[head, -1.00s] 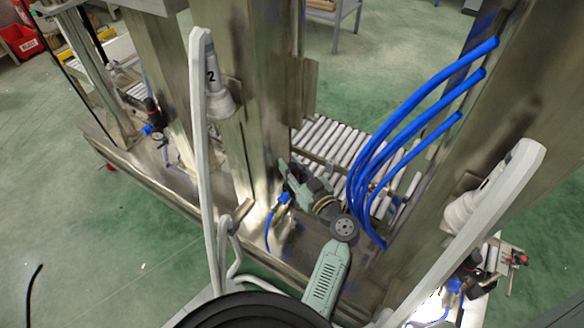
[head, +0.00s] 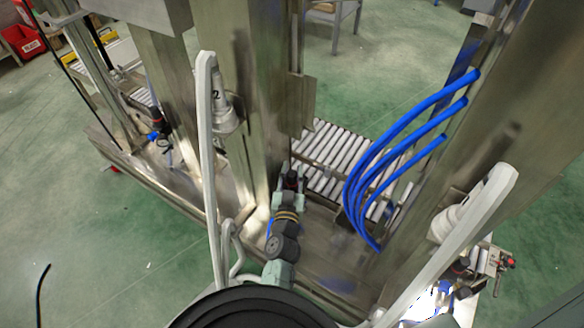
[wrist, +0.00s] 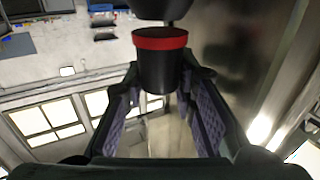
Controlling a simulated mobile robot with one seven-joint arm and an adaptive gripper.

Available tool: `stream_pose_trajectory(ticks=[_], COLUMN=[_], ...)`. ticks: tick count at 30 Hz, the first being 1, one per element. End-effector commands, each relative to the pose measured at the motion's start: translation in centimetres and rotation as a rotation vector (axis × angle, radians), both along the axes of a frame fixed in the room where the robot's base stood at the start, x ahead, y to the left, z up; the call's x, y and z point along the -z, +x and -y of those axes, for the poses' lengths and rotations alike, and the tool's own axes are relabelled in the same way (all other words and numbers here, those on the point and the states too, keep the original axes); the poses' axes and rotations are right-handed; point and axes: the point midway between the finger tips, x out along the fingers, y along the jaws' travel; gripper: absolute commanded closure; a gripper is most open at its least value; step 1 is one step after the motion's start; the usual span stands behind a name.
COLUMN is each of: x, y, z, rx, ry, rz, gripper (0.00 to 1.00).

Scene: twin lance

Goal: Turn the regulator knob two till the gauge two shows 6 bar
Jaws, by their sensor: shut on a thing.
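A black regulator knob (wrist: 157,68) with a red ring stands between the two fingers of my gripper (wrist: 165,82) in the wrist view. My gripper is shut on this knob, one finger on each side. In the head view my gripper (head: 291,187) is at the foot of the middle steel column, with the dark and red regulator top (head: 291,178) at its tip. My own wrist hides most of this regulator. I cannot make out its gauge or any reading in either view.
Another regulator (head: 155,122) with a small gauge stands further left, and one more (head: 462,267) at the lower right. Blue hoses (head: 400,130) arch to the right of my arm. Steel columns (head: 245,100) and a white post (head: 208,150) stand close to the left.

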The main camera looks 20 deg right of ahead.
Motion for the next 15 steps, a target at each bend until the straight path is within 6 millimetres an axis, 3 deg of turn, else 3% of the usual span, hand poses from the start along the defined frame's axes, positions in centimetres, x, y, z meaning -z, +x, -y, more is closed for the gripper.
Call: stream_pose_trajectory(ticks=[15], x=[-0.03], y=[-0.06], z=[0.21], rx=[0.238], ry=[0.003], rz=[-0.002], gripper=[1.0])
